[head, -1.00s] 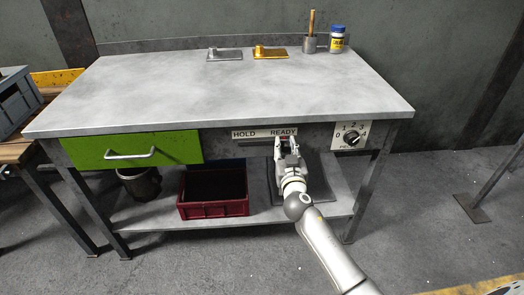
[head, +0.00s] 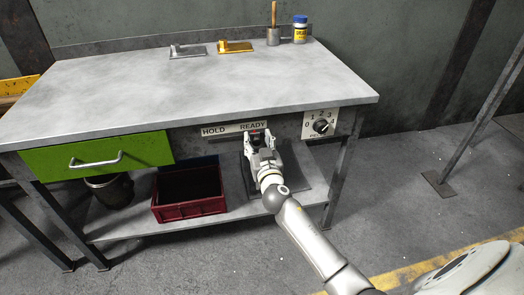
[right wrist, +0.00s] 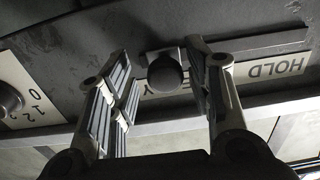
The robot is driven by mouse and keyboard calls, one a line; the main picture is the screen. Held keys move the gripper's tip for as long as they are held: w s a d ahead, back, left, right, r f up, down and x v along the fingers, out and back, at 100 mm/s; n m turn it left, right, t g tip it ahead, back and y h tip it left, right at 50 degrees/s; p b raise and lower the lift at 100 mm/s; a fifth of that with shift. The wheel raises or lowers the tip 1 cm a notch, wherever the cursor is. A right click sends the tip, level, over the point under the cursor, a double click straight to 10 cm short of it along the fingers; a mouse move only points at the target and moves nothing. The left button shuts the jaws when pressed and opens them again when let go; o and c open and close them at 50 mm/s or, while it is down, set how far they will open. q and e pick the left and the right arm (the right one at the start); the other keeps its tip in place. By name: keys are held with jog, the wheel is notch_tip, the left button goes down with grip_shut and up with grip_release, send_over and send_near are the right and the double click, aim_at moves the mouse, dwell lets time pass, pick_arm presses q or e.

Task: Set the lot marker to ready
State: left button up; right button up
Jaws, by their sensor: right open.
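The lot marker is a dark round knob (right wrist: 165,74) under the front edge of the bench. In the right wrist view, which is upside down, it stands in front of the READY lettering, with HOLD off to the right. The HOLD/READY label (head: 216,132) shows in the head view. My right gripper (head: 260,139) is at the READY end of the label. Its fingers (right wrist: 160,88) are open, one on each side of the knob, with visible gaps. In the head view the gripper mostly hides the knob. My left gripper is not in view.
A dial (head: 321,126) sits right of the label. A green drawer (head: 140,150) is at the left. A red crate (head: 190,210) stands on the lower shelf. On the bench top (head: 190,95) a cup, a jar and two small plates stand at the back; its front is clear.

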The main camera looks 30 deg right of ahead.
jog(key=v, duration=1.1)
jog(key=shift+s, duration=0.3)
